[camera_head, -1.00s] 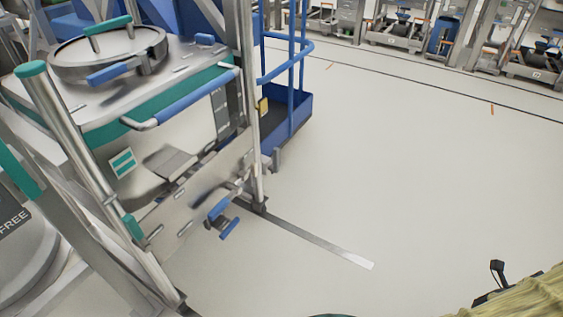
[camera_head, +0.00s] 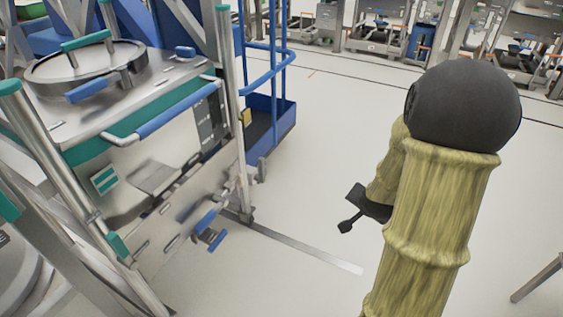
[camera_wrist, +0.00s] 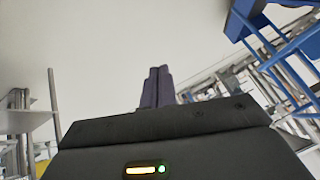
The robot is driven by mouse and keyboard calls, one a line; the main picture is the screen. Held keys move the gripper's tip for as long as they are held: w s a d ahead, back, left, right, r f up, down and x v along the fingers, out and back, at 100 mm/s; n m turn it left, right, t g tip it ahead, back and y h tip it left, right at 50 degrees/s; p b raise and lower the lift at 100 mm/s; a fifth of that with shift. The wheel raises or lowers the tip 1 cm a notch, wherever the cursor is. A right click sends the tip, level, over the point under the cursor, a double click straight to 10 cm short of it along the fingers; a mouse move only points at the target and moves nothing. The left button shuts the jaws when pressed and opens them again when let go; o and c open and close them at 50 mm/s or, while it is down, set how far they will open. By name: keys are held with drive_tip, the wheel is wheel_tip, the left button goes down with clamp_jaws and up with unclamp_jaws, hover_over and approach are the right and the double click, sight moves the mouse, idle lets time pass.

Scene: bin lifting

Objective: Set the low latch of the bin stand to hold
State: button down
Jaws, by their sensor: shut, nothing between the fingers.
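The bin stand (camera_head: 231,110) is a steel frame on the left of the head view. It holds a metal bin with a round lid (camera_head: 85,66) and a long blue-gripped bar (camera_head: 178,110). Low on its front right are small blue-handled fittings (camera_head: 206,221), which look like the low latch; its setting is too small to tell. My gripper (camera_wrist: 157,72) shows in the wrist view with its dark fingers together and empty, pointing over pale floor. In the head view my yellow-sleeved arm is right of the stand, apart from it. The latch is not recognisable in the wrist view.
A blue railed cart (camera_head: 270,125) stands behind the stand. A metal strip (camera_head: 300,248) lies on the floor from the stand's foot. Several racks with equipment line the back.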

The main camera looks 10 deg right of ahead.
drive_tip(key=s+a+r+n+g+y, duration=0.1)
drive_tip(key=s+a+n+g, duration=0.1)
drive_tip(key=s+a+n, duration=0.3)
drive_tip(key=s+a+r+n+g+y, duration=0.2)
drive_tip(key=s+a+n, duration=0.3)
drive_tip(key=a, duration=0.8)
drive_tip(key=shift+s+a+r+g, duration=0.15)
drive_tip(key=shift+s+r+g, duration=0.1)
drive_tip(key=shift+g, duration=0.05)
drive_tip(key=shift+w, duration=0.15)
